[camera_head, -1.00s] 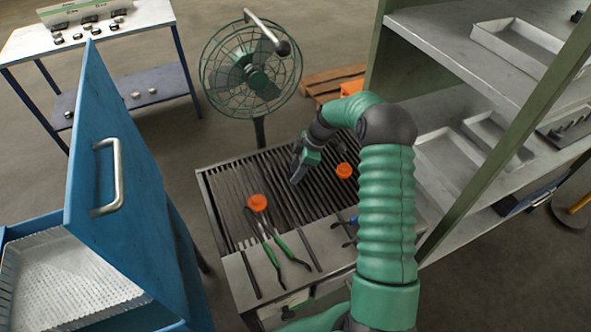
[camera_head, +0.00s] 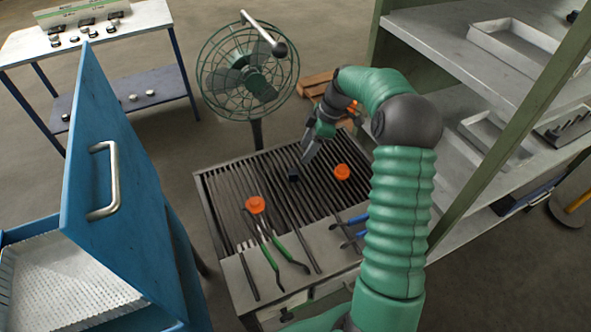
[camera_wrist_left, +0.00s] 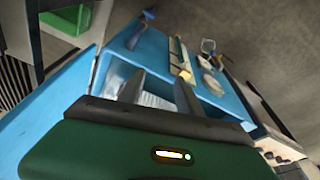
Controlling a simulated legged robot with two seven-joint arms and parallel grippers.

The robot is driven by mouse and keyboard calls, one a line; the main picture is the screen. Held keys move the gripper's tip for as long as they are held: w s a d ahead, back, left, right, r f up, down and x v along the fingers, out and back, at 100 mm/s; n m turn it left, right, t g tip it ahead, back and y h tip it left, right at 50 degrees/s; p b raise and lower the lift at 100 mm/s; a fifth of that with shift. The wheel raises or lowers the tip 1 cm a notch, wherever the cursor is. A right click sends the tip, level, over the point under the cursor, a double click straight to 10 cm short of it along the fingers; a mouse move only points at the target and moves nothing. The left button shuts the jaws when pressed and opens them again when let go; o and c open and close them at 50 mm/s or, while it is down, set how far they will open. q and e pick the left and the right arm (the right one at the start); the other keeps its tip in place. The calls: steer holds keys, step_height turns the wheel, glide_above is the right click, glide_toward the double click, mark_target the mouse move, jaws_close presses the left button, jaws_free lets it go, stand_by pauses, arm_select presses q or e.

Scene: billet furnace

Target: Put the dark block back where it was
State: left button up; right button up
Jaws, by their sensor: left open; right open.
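A small dark block (camera_head: 293,177) sits on the slatted grate (camera_head: 228,185), between two orange round pieces. My right gripper (camera_head: 308,158) is open and empty, just above and beyond the block in the head view, apart from it. The left orange piece (camera_head: 255,204) and the right orange piece (camera_head: 342,171) rest on the grate. My left gripper (camera_wrist_left: 159,88) shows only in the left wrist view; its two fingers are apart with nothing between them.
Green-handled tongs (camera_head: 285,250) and blue-handled tongs (camera_head: 350,228) lie at the grate's front. A fan (camera_head: 250,80) stands behind. A blue cabinet door (camera_head: 125,190) stands open at left; a shelf rack (camera_head: 470,60) is at right.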

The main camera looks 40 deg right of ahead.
steer(key=s+a+f+m+h, duration=0.1)
steer(key=s+a+m, duration=0.1)
steer(key=a, duration=0.6)
steer(key=s+a+f+m+h, duration=0.1)
steer(key=s+a+m, duration=0.2)
steer(key=a, duration=0.6)
steer(key=s+a+f+m+h, duration=0.1)
steer(key=s+a+m, duration=0.1)
steer(key=s+a, duration=0.3)
steer(key=shift+s+a+f+m+g, duration=0.1)
steer(key=shift+a+m+g, duration=0.05)
steer(key=shift+a, duration=0.7)
steer(key=shift+s+a+f+m+g, duration=0.1)
steer(key=shift+a+m+g, duration=0.05)
steer(key=shift+a, duration=0.65)
steer(key=shift+s+a+f+m, duration=0.25)
steer(key=shift+s+m, duration=0.1)
steer(key=shift+s, duration=0.35)
steer(key=shift+s+a+f+m, duration=0.2)
steer(key=shift+s+a+m, duration=0.1)
steer(key=shift+s, duration=0.4)
steer(key=shift+s+a+f+m, duration=0.2)
steer(key=shift+s+m, duration=0.15)
steer(key=shift+s, duration=0.35)
arm_select(q)
steer(key=shift+a, duration=0.3)
arm_select(e)
steer(key=shift+a+r, duration=0.15)
steer(key=shift+a, duration=0.5)
